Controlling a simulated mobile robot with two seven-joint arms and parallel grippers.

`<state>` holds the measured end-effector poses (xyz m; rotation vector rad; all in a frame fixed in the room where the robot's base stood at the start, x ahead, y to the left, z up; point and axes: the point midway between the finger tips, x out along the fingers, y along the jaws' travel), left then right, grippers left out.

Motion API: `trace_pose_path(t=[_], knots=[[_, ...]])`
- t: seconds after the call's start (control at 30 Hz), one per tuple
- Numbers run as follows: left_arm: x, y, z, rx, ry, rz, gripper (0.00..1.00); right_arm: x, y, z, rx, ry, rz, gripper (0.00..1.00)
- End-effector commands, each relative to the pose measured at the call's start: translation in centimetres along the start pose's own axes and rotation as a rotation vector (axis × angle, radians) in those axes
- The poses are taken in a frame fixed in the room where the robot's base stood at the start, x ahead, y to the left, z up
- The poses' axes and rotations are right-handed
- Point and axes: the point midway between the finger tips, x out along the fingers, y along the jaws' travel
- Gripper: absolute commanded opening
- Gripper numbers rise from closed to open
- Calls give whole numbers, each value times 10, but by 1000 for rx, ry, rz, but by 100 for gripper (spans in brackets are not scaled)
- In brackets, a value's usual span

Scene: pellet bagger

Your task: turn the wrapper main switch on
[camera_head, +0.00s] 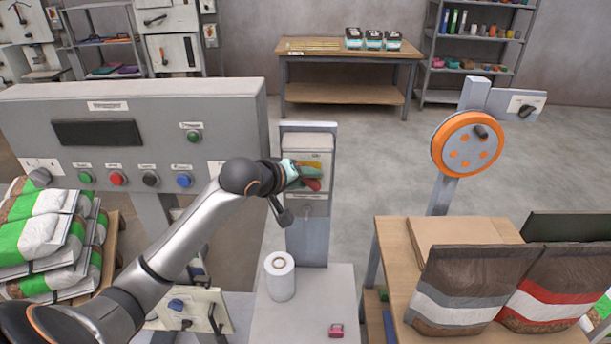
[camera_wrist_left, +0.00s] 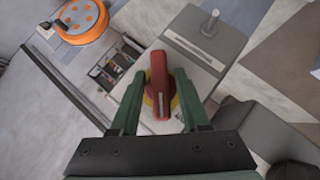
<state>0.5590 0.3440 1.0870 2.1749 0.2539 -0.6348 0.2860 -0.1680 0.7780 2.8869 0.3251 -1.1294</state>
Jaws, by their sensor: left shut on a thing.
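The wrapper main switch is a red rotary handle (camera_wrist_left: 160,82) on a yellow round base, set in a pale panel. In the left wrist view the handle stands nearly upright in the picture, between the two green fingers. In the head view the red handle (camera_head: 312,185) shows partly behind my gripper, on the front of a grey post (camera_head: 307,236). My left gripper (camera_head: 307,174) is shut on the handle, with a finger on each side of it. My right gripper is in neither view.
A grey control panel (camera_head: 232,118) with several coloured buttons stands at left. A white roll (camera_head: 280,277) and a small pink object (camera_head: 336,330) rest on the grey surface (camera_head: 310,310) below the switch. An orange disc (camera_head: 466,161) on a post and a table with bags (camera_head: 462,288) are at right.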

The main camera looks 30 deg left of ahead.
Motion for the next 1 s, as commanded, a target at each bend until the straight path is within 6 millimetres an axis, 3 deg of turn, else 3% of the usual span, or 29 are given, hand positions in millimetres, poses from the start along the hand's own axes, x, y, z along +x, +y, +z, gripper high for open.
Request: trace_pose_path(t=[0.6,1.0], knots=[[0,3,-1,387,3,-387,0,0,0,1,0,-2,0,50],[0,2,0,514,2,-516,0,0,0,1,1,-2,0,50]])
